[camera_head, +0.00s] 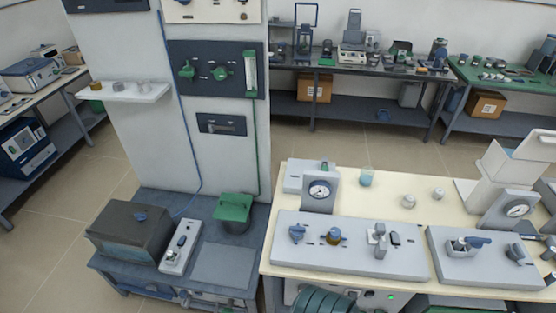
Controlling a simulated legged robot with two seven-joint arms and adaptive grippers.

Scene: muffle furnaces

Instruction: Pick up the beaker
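A small clear beaker (366,178) with pale blue contents stands upright on the cream-topped bench (420,190), near its back edge. It is behind the grey control panel and to the right of a round dial gauge (319,190). Nothing touches the beaker that I can see. Neither of my grippers shows in the head view.
Two small pale jars (408,201) stand right of the beaker. A grey control panel (350,258) with knobs fills the bench front. A white angular device (505,165) stands at the right. A low dark table (225,265) with a box-shaped unit is at the left.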

